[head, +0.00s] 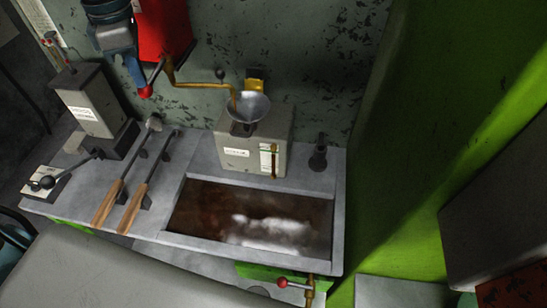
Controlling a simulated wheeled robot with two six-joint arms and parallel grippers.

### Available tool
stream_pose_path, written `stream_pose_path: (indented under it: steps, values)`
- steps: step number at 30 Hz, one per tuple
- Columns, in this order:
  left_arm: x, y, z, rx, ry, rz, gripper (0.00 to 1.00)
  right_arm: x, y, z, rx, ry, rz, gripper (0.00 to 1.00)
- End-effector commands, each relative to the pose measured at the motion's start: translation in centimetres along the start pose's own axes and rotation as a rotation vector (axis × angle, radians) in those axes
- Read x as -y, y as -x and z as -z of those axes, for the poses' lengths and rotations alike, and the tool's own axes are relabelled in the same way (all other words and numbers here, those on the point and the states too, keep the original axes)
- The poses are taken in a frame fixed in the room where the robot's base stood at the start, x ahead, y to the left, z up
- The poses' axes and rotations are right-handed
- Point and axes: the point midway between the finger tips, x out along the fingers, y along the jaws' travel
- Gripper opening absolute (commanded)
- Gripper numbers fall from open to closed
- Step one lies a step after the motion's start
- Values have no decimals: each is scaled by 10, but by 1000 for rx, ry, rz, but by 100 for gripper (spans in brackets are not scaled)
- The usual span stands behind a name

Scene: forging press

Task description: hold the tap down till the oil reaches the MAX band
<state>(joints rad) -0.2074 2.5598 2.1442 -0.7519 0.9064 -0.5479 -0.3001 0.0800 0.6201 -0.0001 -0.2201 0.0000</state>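A red oil container (163,28) is on the wall at the upper left. Its tap lever ends in a red knob (146,92) and slants down to the left. My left gripper (140,84) points down with its fingers together, its tip at the knob and apparently touching it. A brass pipe (205,85) runs from the tap to a metal funnel (252,106) on a grey oil box (240,158). The box has a narrow sight glass (274,160) beside a white scale; it looks brownish, but the level is too small to read. My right gripper is out of view.
A sunken tray (210,208) with dark, shiny contents is in front of the box. Two wooden-handled tools (130,208) lie left of it. A grey lever box (95,108) stands farther left. A red-knobbed valve (283,283) is below the tray. A green panel (420,150) bounds the right.

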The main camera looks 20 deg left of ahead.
Motion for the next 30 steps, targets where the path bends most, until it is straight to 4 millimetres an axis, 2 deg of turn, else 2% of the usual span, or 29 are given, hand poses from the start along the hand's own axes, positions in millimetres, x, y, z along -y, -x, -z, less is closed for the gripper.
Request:
stream_pose_path:
  steps: [4,8,23,30]
  values:
    - [0,1,0,0,0,1,0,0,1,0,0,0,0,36]
    - [0,10,0,0,0,0,0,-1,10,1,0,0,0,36]
    - [0,70,0,0,0,0,0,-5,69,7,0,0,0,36]
    - [0,70,0,0,0,0,0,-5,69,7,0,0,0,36]
